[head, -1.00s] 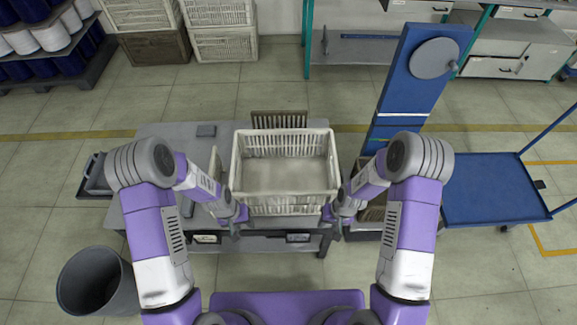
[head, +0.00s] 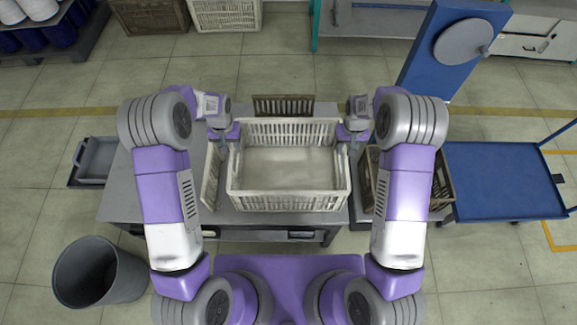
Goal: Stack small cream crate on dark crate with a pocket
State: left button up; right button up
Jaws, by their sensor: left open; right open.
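The small cream crate (head: 290,202) sits upright and empty in the middle of the grey table, with slatted walls. A dark brown slatted crate (head: 440,188) stands to the right of the table, partly hidden by my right arm; its pocket cannot be made out. My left gripper (head: 224,146) is open at the cream crate's far left corner. My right gripper (head: 353,146) is open at its far right corner. Both hands are close to the crate walls; I cannot tell whether they touch. Neither holds anything.
A dark slatted piece (head: 283,105) stands behind the cream crate. A cream slatted panel (head: 211,178) stands just left of it. The grey table (head: 135,195) has free room at its left. A grey bin (head: 98,272) and a blue cart (head: 500,180) flank the area.

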aim_at(232, 152)
pick_arm(q)
jog(key=shift+s+r, duration=0.2)
jog(key=shift+s, duration=0.1)
pick_arm(e)
jog(key=shift+s+r, duration=0.2)
jog(key=shift+s, duration=0.1)
pick_arm(q)
jog(key=shift+f, duration=3.9)
pick_arm(e)
jog(key=shift+w+f, duration=0.1)
jog(key=shift+f, duration=3.75)
pick_arm(q)
jog(key=shift+w, duration=0.1)
grip_shut()
pick_arm(e)
grip_shut()
pick_arm(q)
jog(key=shift+r, duration=0.1)
